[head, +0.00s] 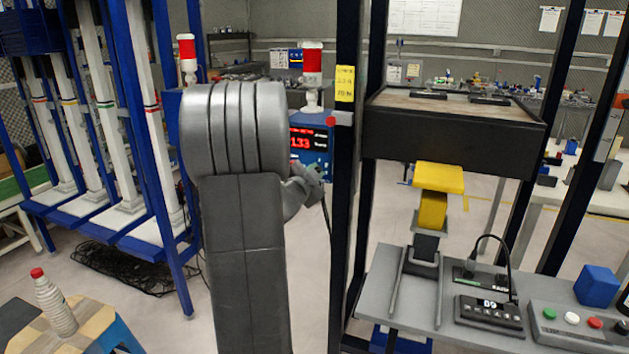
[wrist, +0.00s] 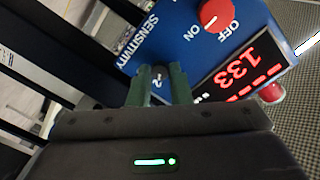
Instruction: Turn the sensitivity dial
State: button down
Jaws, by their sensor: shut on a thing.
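A blue control box (wrist: 165,40) fills the upper middle of the wrist view, tilted in the picture, with the word SENSITIVITY along its left side. The small dark sensitivity dial (wrist: 159,74) shows a pale mark and is mostly hidden between my fingers. My gripper (wrist: 159,86) has its two green fingers shut on the dial, one on each side. In the head view the blue box (head: 311,121) is partly hidden behind my arm, and its dial cannot be seen.
A red ON/OFF knob (wrist: 214,14) and a red display reading 133 (wrist: 238,72) are on the box near the dial. A dark post (head: 345,190) stands just right of my gripper in the head view. A grey bench (head: 390,285) is at the lower right.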

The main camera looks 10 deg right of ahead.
jog(key=shift+m+b, duration=0.3)
jog(key=shift+m, duration=0.3)
jog(key=c, duration=1.3)
grip_release()
jog(key=v, duration=1.3)
jog(key=shift+s+a, duration=0.3)
